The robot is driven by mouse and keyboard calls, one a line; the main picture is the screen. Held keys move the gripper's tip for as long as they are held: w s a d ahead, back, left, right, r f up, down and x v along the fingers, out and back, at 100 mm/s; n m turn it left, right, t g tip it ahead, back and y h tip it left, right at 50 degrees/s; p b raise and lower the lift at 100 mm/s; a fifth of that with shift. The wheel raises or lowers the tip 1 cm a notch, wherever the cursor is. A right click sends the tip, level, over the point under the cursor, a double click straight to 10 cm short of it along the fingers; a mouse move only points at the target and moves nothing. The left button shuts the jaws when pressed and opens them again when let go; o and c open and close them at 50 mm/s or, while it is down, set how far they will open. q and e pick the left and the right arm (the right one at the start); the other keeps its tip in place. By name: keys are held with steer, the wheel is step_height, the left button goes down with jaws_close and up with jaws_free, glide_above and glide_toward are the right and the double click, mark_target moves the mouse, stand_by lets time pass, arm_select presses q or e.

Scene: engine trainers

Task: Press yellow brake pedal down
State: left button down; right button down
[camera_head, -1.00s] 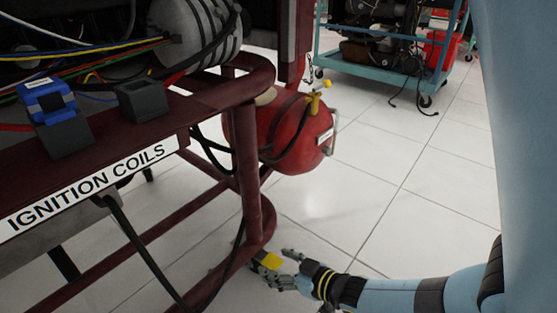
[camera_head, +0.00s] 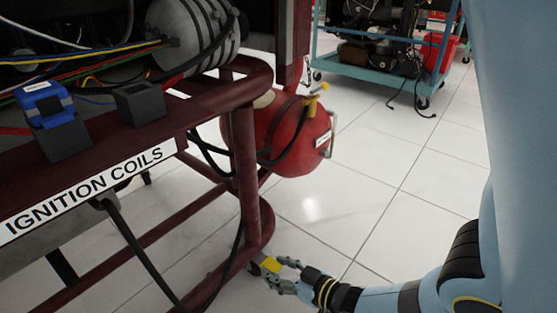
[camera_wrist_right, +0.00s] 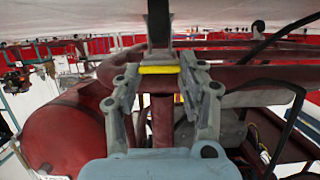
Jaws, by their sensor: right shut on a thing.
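The yellow brake pedal (camera_head: 270,265) is low beside the maroon frame's bottom corner, near the floor. My right gripper (camera_head: 277,269) reaches it from the right, with a finger on either side of it. In the right wrist view, the yellow pedal pad (camera_wrist_right: 159,70) lies between the fingertips of the right gripper (camera_wrist_right: 159,66), which is shut on it. A dark arm joins the pad at the top of that view. How far down the pedal sits is hard to tell. My left gripper is not in view.
The maroon engine stand (camera_head: 245,170) with its "IGNITION COILS" label (camera_head: 88,194) fills the left. A red tank (camera_head: 295,140) sits behind its post. A teal cart (camera_head: 385,75) stands at the back. The tiled floor (camera_head: 400,190) is clear in the middle.

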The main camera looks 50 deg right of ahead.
steer(key=shift+s+f, duration=0.1)
steer(key=shift+f, duration=0.05)
stand_by(0.3)
steer(key=c, duration=0.8)
jaws_free()
steer(key=shift+t, duration=0.3)
steer(key=shift+o, duration=0.2)
steer(key=shift+s, duration=0.1)
steer(key=v, duration=1.1)
steer(key=shift+s, duration=0.35)
steer(key=shift+d, duration=0.1)
